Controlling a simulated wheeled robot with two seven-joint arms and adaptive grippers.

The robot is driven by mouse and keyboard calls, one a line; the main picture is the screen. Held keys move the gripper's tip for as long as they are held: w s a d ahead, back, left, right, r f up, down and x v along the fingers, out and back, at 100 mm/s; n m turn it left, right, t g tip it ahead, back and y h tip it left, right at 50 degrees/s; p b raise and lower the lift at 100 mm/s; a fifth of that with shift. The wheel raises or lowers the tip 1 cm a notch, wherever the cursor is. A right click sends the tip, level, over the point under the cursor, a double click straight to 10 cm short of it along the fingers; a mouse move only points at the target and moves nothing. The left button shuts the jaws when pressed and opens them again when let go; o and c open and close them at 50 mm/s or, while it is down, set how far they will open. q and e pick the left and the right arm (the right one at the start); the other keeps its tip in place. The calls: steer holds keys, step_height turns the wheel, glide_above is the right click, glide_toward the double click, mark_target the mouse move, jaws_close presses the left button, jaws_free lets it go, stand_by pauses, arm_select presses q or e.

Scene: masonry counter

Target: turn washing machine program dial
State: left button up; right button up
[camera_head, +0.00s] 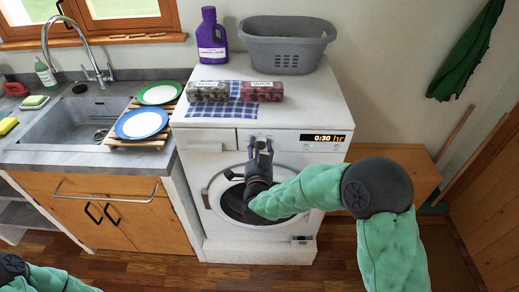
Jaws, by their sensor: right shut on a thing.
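The white washing machine (215,142) stands in the middle of the view. Its front panel carries a display (323,138) reading 0:30 hr at the right. My right gripper (261,143) is at the middle of the front panel, above the round door. It is shut on the program dial, which is mostly hidden behind the fingers. My right arm comes in from the lower right and crosses in front of the door. Part of my left arm shows at the lower left corner; its gripper is out of view.
On top of the machine are a purple detergent bottle (211,38), a grey laundry basket (284,48) and two labelled boxes on a checked cloth. To the left are a sink (75,118) and plates on a wooden rack. A wooden bench (405,160) stands at the right.

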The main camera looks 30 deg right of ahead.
steer(key=o, duration=1.2)
steer(key=shift+c, duration=0.2)
steer(key=v, duration=1.2)
